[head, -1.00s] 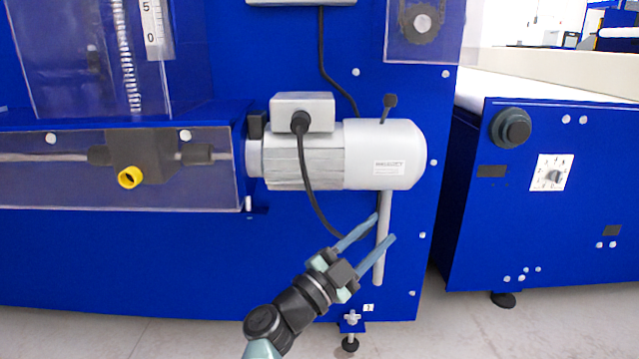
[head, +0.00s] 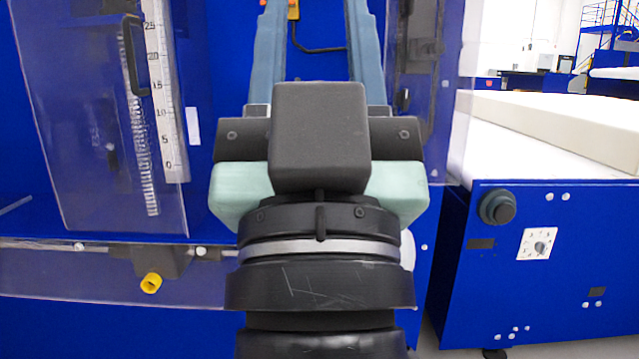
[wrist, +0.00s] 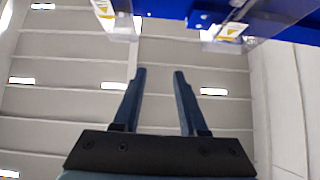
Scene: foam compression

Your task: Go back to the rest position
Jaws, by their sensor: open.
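My gripper (head: 315,35) stands large and upright in the middle of the head view, close to the camera. Its two blue-grey fingers point up and are spread apart with nothing between them. In the wrist view my gripper (wrist: 159,75) is also open and empty, with the ceiling (wrist: 60,75) behind it. The blue machine (head: 225,75) is behind my gripper in the head view. My gripper and wrist hide most of the grey motor; only a sliver of it (head: 407,252) shows at the right.
A clear guard (head: 75,130) with a scale (head: 160,90) is at the left, above a yellow fitting (head: 151,283). A blue conveyor unit (head: 570,250) with a black knob (head: 496,207) stands at the right, carrying a pale foam block (head: 560,125). Clear panels (wrist: 265,18) show in the wrist view.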

